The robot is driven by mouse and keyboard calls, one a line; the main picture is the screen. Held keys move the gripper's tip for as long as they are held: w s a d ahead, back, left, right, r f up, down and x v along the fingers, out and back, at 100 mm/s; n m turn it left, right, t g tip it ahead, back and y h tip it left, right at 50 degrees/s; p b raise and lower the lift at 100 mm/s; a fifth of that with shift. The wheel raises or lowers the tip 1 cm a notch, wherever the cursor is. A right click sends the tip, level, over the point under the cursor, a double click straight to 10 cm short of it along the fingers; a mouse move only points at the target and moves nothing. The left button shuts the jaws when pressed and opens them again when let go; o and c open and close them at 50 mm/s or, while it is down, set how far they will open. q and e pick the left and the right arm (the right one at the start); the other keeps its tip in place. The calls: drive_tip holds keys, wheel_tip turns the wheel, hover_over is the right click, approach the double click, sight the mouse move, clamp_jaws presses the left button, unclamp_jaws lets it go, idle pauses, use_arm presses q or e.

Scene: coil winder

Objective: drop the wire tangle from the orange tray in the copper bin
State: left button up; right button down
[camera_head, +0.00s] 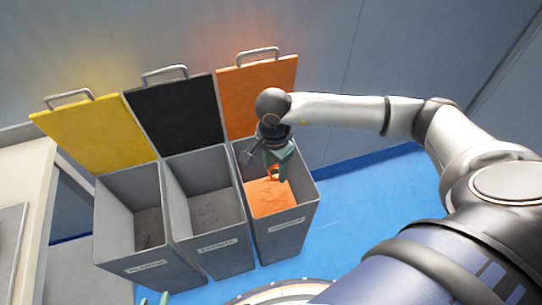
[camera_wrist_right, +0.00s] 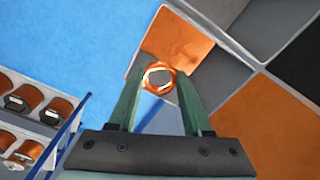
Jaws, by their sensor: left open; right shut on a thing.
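My right gripper (camera_head: 275,168) is shut on the wire tangle (camera_head: 272,174), a small copper-orange coil. The wrist view shows the wire tangle (camera_wrist_right: 158,78) as a ring between the green fingertips. It hangs over the open mouth of the copper bin (camera_head: 285,235), the rightmost grey bin with a raised orange lid (camera_head: 258,92). Copper-coloured material lies inside this bin. The orange tray is not in view.
Two more grey bins stand left of it, one with a black lid (camera_head: 175,113) and one with a yellow lid (camera_head: 95,133), both open. A rack with copper spools (camera_wrist_right: 25,98) is in the wrist view. Blue floor (camera_head: 375,195) is clear to the right.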

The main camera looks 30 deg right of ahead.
use_arm(q)
wheel_tip(320, 180, down, 9)
drive_tip(key=d+b, duration=0.2)
drive_tip(key=b, duration=0.9)
drive_tip(key=w+r+m+t+h+b, duration=0.25)
drive_tip(key=w+r+t, duration=0.5)
drive_tip(key=r, duration=0.65)
wheel_tip(320, 180, up, 15)
drive_tip(key=s+m+t+h+b, duration=0.1)
drive_tip(key=m+t+h+b, duration=0.2)
drive_tip(key=t+h, duration=0.1)
drive_tip(key=shift+s+d+m+t, duration=0.15)
drive_tip(key=shift+d+m+t, duration=0.05)
drive_tip(key=shift+m+t, duration=0.2)
use_arm(e)
drive_tip(key=w+d+f+m, duration=0.3)
drive_tip(key=f+m, duration=0.4)
drive_tip(key=m, duration=0.7)
drive_tip(key=w+d+f+m, duration=0.3)
drive_tip(key=w+f+m, duration=0.2)
drive_tip(key=m, duration=0.9)
drive_tip(key=shift+w+d+f, duration=0.15)
drive_tip(key=shift+w+f, duration=0.05)
drive_tip(key=shift+f, duration=0.85)
use_arm(q)
drive_tip(key=shift+h, duration=0.25)
use_arm(e)
drive_tip(key=shift+c, duration=1.3)
unclamp_jaws()
